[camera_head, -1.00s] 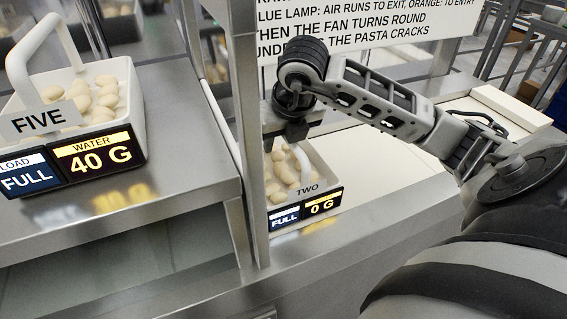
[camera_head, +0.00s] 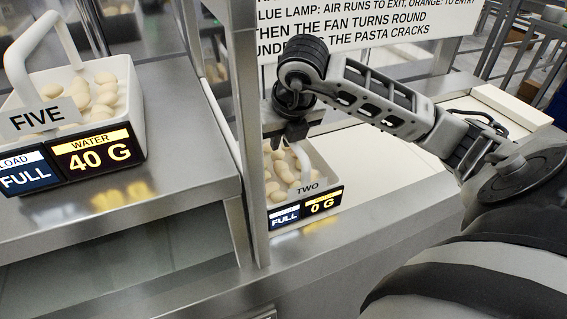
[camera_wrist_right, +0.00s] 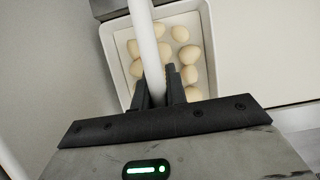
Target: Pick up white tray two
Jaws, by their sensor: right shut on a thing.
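White tray two (camera_head: 325,172) stands on the pale surface behind the metal post, with several round pasta pieces in it. Its front carries a "TWO" label and displays reading "FULL" and "0 G". Its white handle (camera_head: 302,160) arches up to my right gripper (camera_head: 291,138). In the right wrist view, my right gripper (camera_wrist_right: 159,98) is shut on the white handle (camera_wrist_right: 146,45), with a dark finger on each side. The tray (camera_wrist_right: 211,75) lies below the fingers in that view. My left gripper is not in view.
White tray five (camera_head: 133,110) with pasta stands on the steel counter (camera_head: 190,150) at the left, its display reading "40 G". A metal post (camera_head: 250,150) stands close to the left of tray two. The pale surface (camera_head: 390,165) right of tray two is clear.

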